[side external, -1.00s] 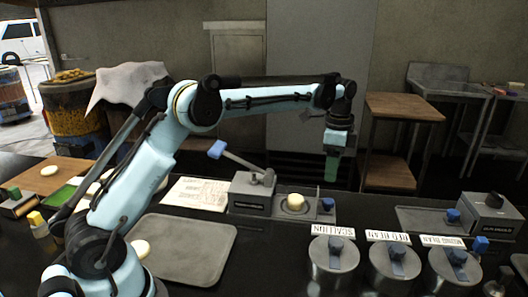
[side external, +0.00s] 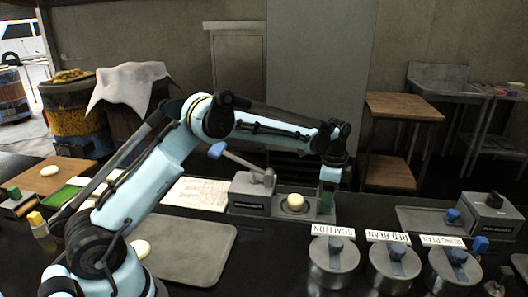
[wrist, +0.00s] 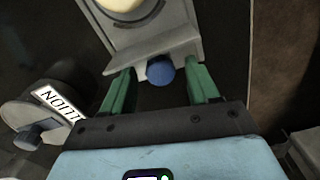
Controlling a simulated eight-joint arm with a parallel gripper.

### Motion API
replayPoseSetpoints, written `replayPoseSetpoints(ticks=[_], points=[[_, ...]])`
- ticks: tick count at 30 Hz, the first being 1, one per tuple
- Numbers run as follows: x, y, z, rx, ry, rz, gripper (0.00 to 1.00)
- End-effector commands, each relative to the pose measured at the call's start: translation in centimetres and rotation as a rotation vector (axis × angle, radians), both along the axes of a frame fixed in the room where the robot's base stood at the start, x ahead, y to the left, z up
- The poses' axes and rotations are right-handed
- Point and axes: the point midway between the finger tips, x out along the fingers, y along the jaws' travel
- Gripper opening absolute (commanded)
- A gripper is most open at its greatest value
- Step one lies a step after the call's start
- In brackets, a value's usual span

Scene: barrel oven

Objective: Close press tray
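The press (side external: 250,190) is a grey box with a blue-ended lever (side external: 217,150) raised to the left. Its grey tray (side external: 312,209) sticks out to the right, with a round pale dough piece (side external: 295,201) on it. In the wrist view the tray (wrist: 150,45) shows at the top, the dough (wrist: 120,4) partly cut off. My gripper (side external: 327,202) is low at the tray's right end and hides the blue knob there. In the wrist view its green fingers (wrist: 160,78) are spread on either side of the blue knob (wrist: 159,71), with gaps to it.
Several lidded metal pots with labels stand in front (side external: 334,260). Another press (side external: 485,214) stands at the right. A flat grey sheet (side external: 190,250) and a paper (side external: 197,193) lie to the left. Dark counter is clear between the tray and the right press.

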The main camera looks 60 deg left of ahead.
Motion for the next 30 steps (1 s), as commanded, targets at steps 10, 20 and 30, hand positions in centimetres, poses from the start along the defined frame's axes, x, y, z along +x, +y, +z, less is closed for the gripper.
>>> replayPoseSetpoints(ticks=[10,20,30], points=[[0.0,0.0,0.0,0.000,0.000,0.000,0.06],[-0.5,0.6,0.1,-0.001,0.001,0.001,0.00],[-6.1,6.3,0.1,0.000,0.000,0.007,0.00]])
